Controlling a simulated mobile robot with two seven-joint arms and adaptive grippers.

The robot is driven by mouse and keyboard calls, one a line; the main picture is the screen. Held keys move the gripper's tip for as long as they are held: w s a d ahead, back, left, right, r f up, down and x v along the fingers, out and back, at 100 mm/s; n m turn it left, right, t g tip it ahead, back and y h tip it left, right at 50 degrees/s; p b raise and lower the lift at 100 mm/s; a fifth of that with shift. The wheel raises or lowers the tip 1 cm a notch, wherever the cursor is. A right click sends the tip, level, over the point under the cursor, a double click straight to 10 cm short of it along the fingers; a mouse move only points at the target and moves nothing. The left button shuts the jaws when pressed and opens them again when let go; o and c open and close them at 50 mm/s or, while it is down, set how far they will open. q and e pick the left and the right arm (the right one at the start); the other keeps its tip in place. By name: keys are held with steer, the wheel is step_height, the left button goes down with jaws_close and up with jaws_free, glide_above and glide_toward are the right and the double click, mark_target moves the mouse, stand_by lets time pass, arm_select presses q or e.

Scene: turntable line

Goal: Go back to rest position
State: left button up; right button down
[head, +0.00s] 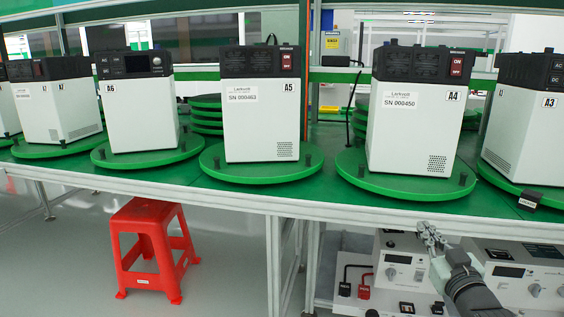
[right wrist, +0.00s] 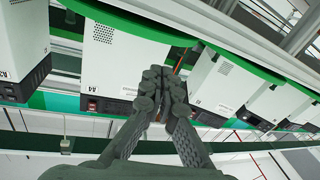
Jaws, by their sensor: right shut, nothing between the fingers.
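My right gripper (head: 430,235) is at the lower right of the head view, in front of the bench edge and below the box marked A4 (head: 412,125). It is shut and empty, and its fingers meet in the right wrist view (right wrist: 163,85). It looks apart from the boxes. My left gripper is in neither view.
White boxes with black tops, such as A5 (head: 260,120) and A6 (head: 140,115), stand on green turntables (head: 262,173) along the green bench (head: 312,205). Instruments (head: 405,268) sit on a lower shelf. A red stool (head: 150,245) stands on open floor at left.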

steer(key=s+a+f+g, duration=0.2)
steer(key=s+f+g, duration=0.2)
steer(key=s+f, duration=0.55)
steer(key=s+a+f+g, duration=0.2)
steer(key=s+f+g, duration=0.2)
steer(key=f, duration=1)
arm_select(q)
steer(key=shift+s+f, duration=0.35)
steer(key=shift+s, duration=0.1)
arm_select(e)
steer(key=s+f+g, duration=0.3)
steer(key=s+f, duration=0.3)
steer(key=s, duration=0.4)
steer(key=s+a+f+g+h, duration=0.1)
steer(key=s+f+g, duration=0.3)
steer(key=s, duration=0.6)
step_height(320, 180, down, 2)
steer(key=shift+s+a+f+g, duration=0.2)
steer(key=shift+s+a+g, duration=0.1)
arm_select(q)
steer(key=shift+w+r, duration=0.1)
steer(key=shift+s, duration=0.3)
